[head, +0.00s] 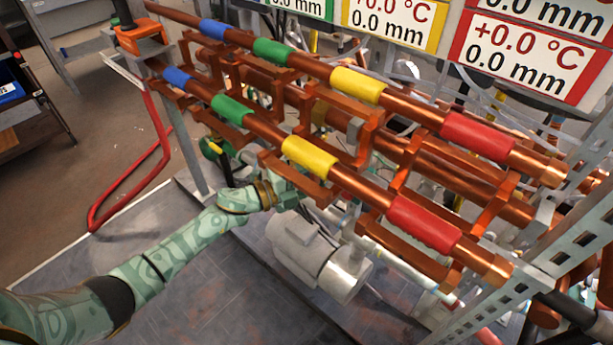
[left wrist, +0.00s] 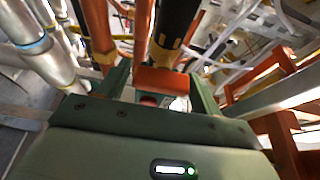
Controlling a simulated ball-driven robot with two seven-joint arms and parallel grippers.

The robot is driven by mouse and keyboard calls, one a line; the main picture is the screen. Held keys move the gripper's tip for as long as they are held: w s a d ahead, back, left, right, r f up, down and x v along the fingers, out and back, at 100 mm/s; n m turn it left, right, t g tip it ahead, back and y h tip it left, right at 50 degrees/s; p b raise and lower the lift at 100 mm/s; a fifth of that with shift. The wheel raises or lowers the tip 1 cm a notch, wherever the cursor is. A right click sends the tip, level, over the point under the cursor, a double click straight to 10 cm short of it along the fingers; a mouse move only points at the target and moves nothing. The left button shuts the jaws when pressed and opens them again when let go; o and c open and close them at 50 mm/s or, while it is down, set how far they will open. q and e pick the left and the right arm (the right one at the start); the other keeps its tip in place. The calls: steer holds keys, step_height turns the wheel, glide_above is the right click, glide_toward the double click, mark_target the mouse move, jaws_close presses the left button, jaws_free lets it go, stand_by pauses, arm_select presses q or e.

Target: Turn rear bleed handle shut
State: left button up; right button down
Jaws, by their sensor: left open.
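My left gripper (head: 287,192) reaches in under the lower copper pipe, and its fingertips are hidden there in the head view. In the left wrist view my left gripper (left wrist: 159,72) is open, with its two green fingers apart. An orange-red block (left wrist: 166,80) shows between or just beyond the fingers, with a small red part below it. I cannot tell whether this is the rear bleed handle or whether the fingers touch it. No handle can be surely named in the head view. My right gripper is in neither view.
Copper pipes with blue, green, yellow (head: 310,157) and red (head: 424,224) sleeves run above my left gripper. A grey-white cylinder (head: 318,257) sits below it. A metal frame post (head: 545,268) stands at right. A red bent tube (head: 130,207) stands at left.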

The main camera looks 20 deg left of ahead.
arm_select(q)
steer(key=p+v, duration=0.3)
steer(key=v, duration=1.3)
steer(key=shift+a, duration=0.2)
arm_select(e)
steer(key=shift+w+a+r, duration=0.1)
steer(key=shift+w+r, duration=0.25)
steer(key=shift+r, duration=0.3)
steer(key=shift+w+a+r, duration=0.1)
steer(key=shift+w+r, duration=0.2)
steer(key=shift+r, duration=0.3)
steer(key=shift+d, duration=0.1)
